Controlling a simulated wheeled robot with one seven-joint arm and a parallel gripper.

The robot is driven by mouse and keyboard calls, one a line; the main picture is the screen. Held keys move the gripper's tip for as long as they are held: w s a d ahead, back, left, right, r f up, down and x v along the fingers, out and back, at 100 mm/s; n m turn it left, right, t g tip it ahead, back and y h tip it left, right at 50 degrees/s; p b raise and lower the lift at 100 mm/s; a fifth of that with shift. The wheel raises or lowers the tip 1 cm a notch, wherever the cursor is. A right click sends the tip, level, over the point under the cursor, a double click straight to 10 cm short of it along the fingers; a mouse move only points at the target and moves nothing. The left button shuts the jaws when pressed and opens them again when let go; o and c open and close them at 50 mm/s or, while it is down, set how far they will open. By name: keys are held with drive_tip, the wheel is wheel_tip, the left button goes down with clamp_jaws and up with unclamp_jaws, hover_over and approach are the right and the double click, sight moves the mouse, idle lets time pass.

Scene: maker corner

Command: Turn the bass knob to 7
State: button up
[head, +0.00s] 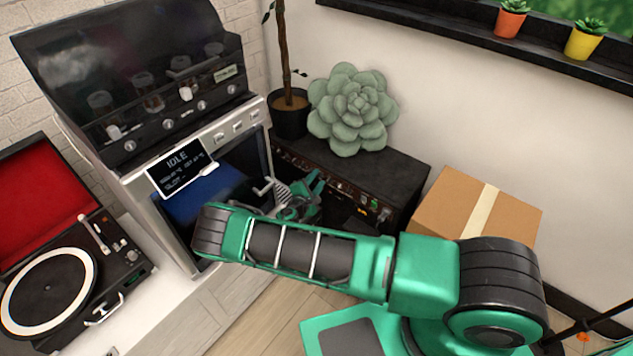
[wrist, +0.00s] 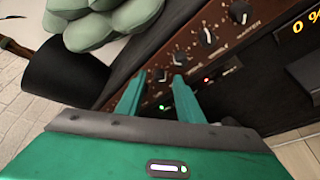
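The amplifier (head: 385,170) is a black box with a reddish-brown control panel, standing against the wall in the head view. In the wrist view its panel (wrist: 222,22) runs diagonally, with a row of dark knobs with white pointers. One knob (wrist: 207,37) and the knob by the "MASTER" label (wrist: 240,12) show clearly. My gripper (wrist: 160,78) is open, its two green fingers apart and pointing at the panel. A dark knob (wrist: 160,75) shows between the fingertips; I cannot tell whether they touch it. I cannot read which knob is bass. In the head view my gripper (head: 317,182) partly hides the panel.
A green succulent (head: 353,108) sits on the amplifier. A machine with an "IDLE" display (head: 180,168) is close on the left, a cardboard box (head: 450,205) on the right. A record player (head: 50,290) is at far left.

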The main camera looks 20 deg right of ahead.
drive_tip(key=shift+w, duration=0.1)
clamp_jaws()
idle(0.3)
drive_tip(key=shift+w+n+g+h, duration=0.1)
drive_tip(key=shift+n+g+h, duration=0.1)
drive_tip(key=shift+n+g, duration=0.65)
drive_tip(key=shift+n+g+h, duration=0.2)
drive_tip(key=shift+n+g, duration=0.15)
drive_tip(key=shift+n, duration=0.9)
unclamp_jaws()
drive_tip(key=shift+r, duration=0.1)
